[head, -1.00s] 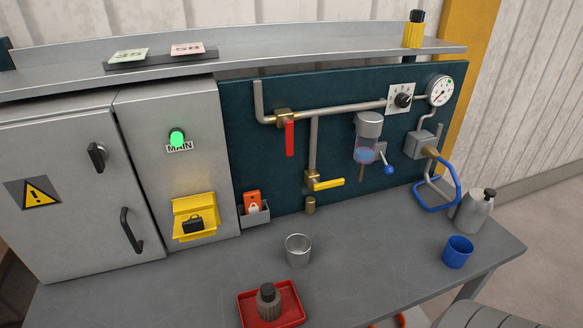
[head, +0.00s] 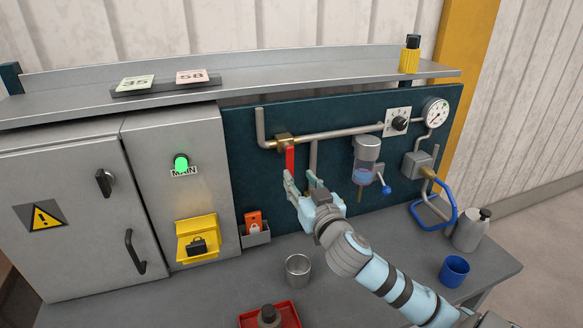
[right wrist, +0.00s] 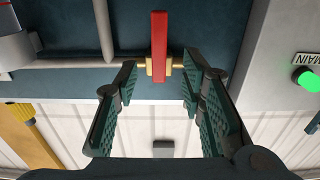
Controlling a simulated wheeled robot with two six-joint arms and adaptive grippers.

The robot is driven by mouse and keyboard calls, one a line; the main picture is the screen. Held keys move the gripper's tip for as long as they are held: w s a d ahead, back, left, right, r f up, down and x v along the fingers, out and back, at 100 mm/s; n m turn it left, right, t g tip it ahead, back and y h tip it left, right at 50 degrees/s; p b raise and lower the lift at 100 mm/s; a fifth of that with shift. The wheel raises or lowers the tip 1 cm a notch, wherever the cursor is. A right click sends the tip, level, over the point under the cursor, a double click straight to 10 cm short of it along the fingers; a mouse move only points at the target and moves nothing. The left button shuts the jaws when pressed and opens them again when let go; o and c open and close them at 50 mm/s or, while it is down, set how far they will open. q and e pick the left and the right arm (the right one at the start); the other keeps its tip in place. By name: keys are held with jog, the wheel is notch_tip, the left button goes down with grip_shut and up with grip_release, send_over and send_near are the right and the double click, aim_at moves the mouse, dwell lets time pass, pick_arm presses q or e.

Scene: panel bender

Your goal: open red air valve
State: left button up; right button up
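The red valve handle (head: 290,158) hangs straight down from a brass valve body (head: 285,141) on the horizontal pipe. It stands across that pipe. My right gripper (head: 301,182) is open at the handle's lower part and hides its lower end in the head view. In the right wrist view the red handle (right wrist: 160,48) stands upright between the lines of the two open fingers (right wrist: 165,80), just beyond their tips. The gap between the fingers looks empty. I cannot tell whether a finger touches the handle. My left gripper is not in view.
A filter bowl (head: 366,165) with a blue-knobbed lever hangs right of my gripper. A pressure gauge (head: 436,112) and a blue hose (head: 431,222) are farther right. A metal cup (head: 298,268), a red tray (head: 288,315) and a blue cup (head: 454,270) stand on the bench.

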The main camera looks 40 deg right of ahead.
aim_at(291, 165)
jog(key=p+x, duration=0.1)
jog(key=x, duration=0.6)
jog(key=shift+d, duration=0.1)
grip_shut()
